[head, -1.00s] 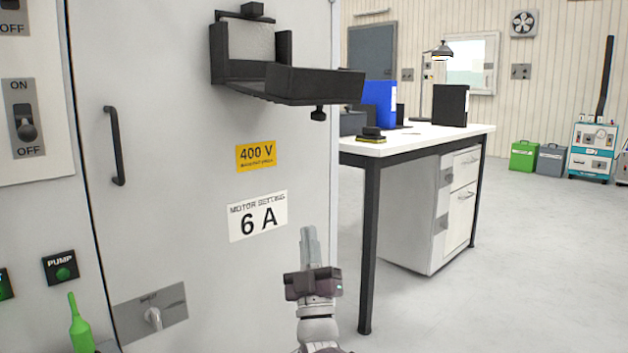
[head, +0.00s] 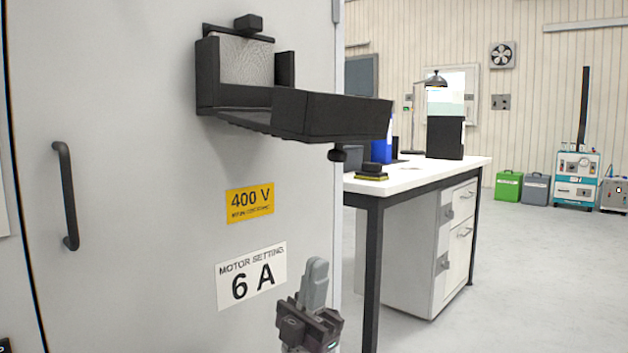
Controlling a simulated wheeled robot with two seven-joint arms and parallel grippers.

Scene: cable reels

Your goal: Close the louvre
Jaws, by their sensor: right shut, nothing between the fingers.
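The louvre (head: 330,117) is a black hinged flap on the grey cabinet door (head: 130,120), in the upper middle of the head view. It stands open, sticking out nearly level from its black frame (head: 207,75), with a grey mesh panel (head: 246,60) bare behind it. A small black knob (head: 337,155) hangs under its outer end. My right gripper (head: 317,268) is below the louvre, near the cabinet's right edge, pointing up. Its fingers are shut and empty, apart from the louvre. My left gripper is out of view.
A black door handle (head: 66,195) sticks out at the left. A yellow 400 V label (head: 250,202) and a 6 A label (head: 251,275) are on the door. A white-topped desk (head: 430,172) stands to the right behind the cabinet. Open floor (head: 540,275) lies further right.

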